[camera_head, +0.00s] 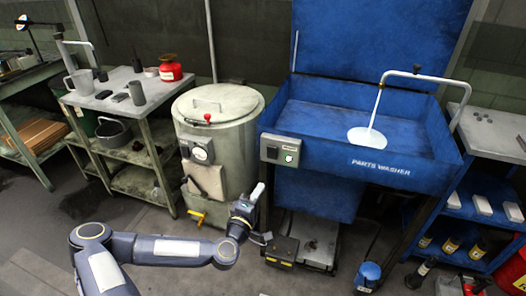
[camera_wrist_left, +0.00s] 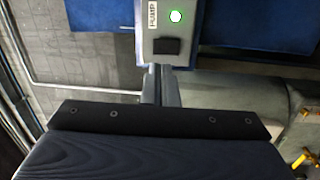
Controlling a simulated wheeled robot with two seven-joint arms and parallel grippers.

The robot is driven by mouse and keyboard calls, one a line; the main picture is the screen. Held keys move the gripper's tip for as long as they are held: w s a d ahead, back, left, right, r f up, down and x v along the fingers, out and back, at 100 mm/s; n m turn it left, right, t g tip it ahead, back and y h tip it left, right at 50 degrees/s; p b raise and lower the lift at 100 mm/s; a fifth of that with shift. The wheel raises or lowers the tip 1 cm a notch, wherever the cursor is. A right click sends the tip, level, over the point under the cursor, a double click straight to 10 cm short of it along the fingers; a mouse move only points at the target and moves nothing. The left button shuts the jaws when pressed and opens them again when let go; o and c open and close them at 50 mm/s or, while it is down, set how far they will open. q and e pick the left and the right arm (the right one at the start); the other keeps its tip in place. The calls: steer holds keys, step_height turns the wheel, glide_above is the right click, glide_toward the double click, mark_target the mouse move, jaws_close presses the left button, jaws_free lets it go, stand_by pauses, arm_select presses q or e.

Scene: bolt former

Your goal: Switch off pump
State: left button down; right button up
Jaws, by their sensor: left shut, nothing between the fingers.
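The blue parts washer (camera_head: 345,125) stands at centre right, with a white stream running from its spout into a pale pool (camera_head: 367,137). Its grey pump control box (camera_head: 271,143) is on the front left, with a round button glowing green (camera_head: 289,158) and a dark switch. In the left wrist view the box (camera_wrist_left: 147,25) shows a "PUMP" label, the lit button (camera_wrist_left: 175,16) and the dark switch (camera_wrist_left: 166,46). My left gripper (camera_head: 260,187) is shut and empty, below the box. Its fingertips (camera_wrist_left: 161,68) appear just short of the dark switch; contact cannot be told. My right gripper is out of view.
A workbench (camera_head: 150,85) is further left. A low dark unit (camera_head: 283,250) sits on the floor near my gripper. A shelf unit (camera_head: 490,135) is at right.

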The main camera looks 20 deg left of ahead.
mark_target(270, 150)
arm_select(q)
steer(key=shift+w+a+f+n+y, duration=0.1)
steer(key=shift+w+a+n+y, duration=0.1)
steer(key=shift+a+n+y, duration=0.25)
steer(key=shift+w+a+n+y, duration=0.15)
steer(key=shift+a+n+y, duration=0.15)
steer(key=shift+a, duration=0.25)
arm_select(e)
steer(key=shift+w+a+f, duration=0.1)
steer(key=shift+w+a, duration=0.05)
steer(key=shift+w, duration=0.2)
arm_select(q)
steer(key=w, duration=0.4)
steer(key=w+r+p, duration=0.1)
steer(key=w, duration=0.8)
steer(key=shift+w+d+r+p, duration=0.3)
steer(key=shift+w+r, duration=0.05)
steer(key=shift+w, duration=0.1)
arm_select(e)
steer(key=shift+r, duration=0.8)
